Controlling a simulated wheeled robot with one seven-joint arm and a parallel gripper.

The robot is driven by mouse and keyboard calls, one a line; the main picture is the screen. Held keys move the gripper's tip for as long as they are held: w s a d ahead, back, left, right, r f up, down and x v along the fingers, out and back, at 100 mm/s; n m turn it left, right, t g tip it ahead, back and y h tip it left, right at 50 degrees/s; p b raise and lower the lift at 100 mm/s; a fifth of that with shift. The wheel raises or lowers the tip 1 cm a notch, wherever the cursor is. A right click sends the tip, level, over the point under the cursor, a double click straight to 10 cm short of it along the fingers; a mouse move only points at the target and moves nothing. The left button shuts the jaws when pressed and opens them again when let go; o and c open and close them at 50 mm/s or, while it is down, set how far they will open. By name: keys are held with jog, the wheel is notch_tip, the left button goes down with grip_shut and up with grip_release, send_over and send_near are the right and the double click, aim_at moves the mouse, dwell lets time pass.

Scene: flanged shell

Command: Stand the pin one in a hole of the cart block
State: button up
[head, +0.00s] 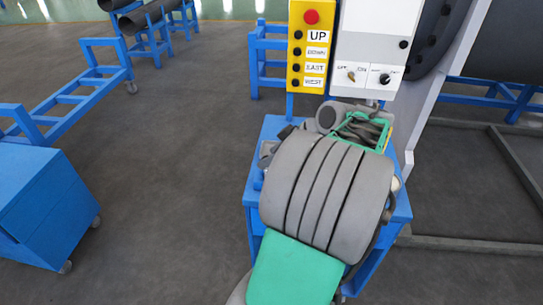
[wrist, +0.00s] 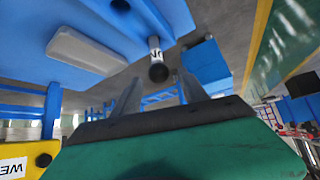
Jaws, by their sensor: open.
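In the wrist view, which is turned over, my gripper (wrist: 158,82) is open, with its two grey fingers apart. A short pin with a dark rounded end and a white label (wrist: 155,48) shows just beyond and between the fingertips. Its label is only partly legible, and I cannot tell whether the fingers touch it. A blue surface (wrist: 180,14) lies behind the pin, with a dark round spot (wrist: 120,5) at the top edge. I cannot tell whether this is the cart block. In the head view my arm hides the fingers, the pin and much of the blue cart (head: 401,208).
A green crate (head: 343,119) of dark parts stands on the cart's far side. Behind it are a yellow button panel (head: 296,50) and a grey control box (head: 375,45). A pale grey bar (wrist: 85,53) lies on the blue surface. A blue cabinet (head: 35,205) stands left, with open floor between.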

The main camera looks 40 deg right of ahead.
jog(key=v, duration=0.7)
jog(key=shift+s+r+p, duration=0.25)
jog(key=shift+r+p, duration=0.05)
jog(key=shift+d, duration=0.1)
jog(key=w+a+f+g, duration=0.1)
jog(key=w+a, duration=0.3)
jog(key=a, duration=0.3)
jog(key=w+a+f+g, duration=0.2)
jog(key=w+a, duration=0.2)
jog(key=a, duration=0.3)
jog(key=s+a+f+m+g+h, duration=0.1)
jog(key=s+a+f, duration=0.1)
jog(key=a, duration=0.6)
jog(key=s+a+f+m+g+h, duration=0.1)
jog(key=s+a+f, duration=0.1)
jog(key=s+a, duration=0.2)
jog(key=a, duration=0.3)
jog(key=shift+s+a+m+p, duration=0.3)
jog(key=shift+s+a+m, duration=0.05)
jog(key=shift+a+m, duration=0.05)
jog(key=shift+f, duration=0.15)
